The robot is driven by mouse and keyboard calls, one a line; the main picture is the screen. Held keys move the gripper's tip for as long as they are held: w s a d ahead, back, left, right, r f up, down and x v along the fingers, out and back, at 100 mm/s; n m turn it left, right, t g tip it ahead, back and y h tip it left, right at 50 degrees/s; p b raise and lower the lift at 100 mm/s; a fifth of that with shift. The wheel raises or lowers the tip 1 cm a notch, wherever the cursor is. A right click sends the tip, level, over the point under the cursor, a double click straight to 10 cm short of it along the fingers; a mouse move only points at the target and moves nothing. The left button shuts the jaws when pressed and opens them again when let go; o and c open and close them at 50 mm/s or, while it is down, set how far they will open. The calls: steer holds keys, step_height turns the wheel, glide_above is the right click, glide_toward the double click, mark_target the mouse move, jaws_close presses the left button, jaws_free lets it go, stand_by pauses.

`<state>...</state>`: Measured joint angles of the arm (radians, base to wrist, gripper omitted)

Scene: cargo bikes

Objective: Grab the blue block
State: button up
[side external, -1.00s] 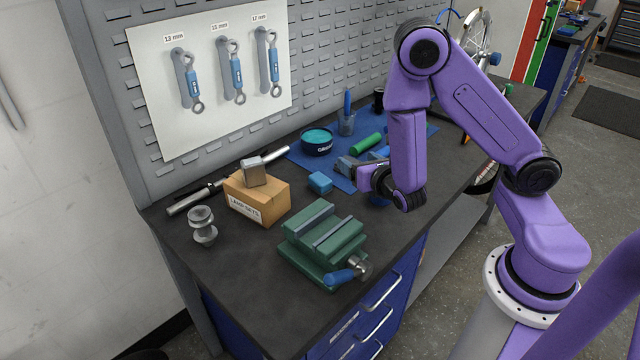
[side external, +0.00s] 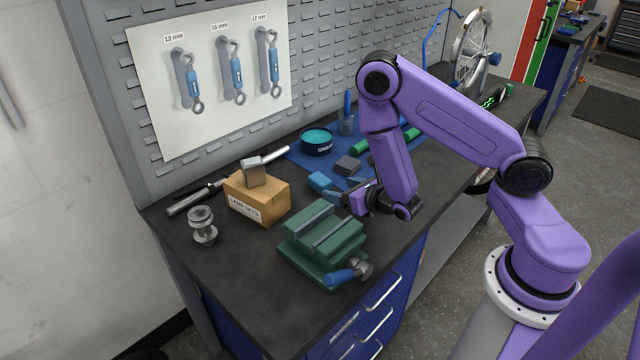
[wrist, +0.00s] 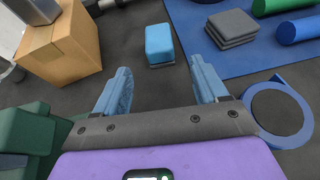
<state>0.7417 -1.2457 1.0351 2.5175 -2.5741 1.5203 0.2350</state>
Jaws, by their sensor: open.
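The blue block (side external: 319,181) is a small light-blue box on the dark bench top, between the cardboard box and the blue mat. In the wrist view the blue block (wrist: 160,44) lies just beyond my fingertips, roughly midway between them. My gripper (side external: 345,190) is low over the bench, to the right of the block in the side view. In the wrist view my gripper (wrist: 158,80) has its two blue fingers spread wide with nothing between them.
A cardboard box (side external: 258,200) with a grey block (side external: 253,172) on top stands left. A green vise (side external: 322,243) is in front. The blue mat (wrist: 205,55) carries dark grey pads (wrist: 232,28) and green and blue cylinders. A blue ring-shaped item (wrist: 300,136) lies right of my gripper.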

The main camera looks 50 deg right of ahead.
mark_target(327, 186)
steer(key=x, duration=0.5)
steer(key=c, duration=1.1)
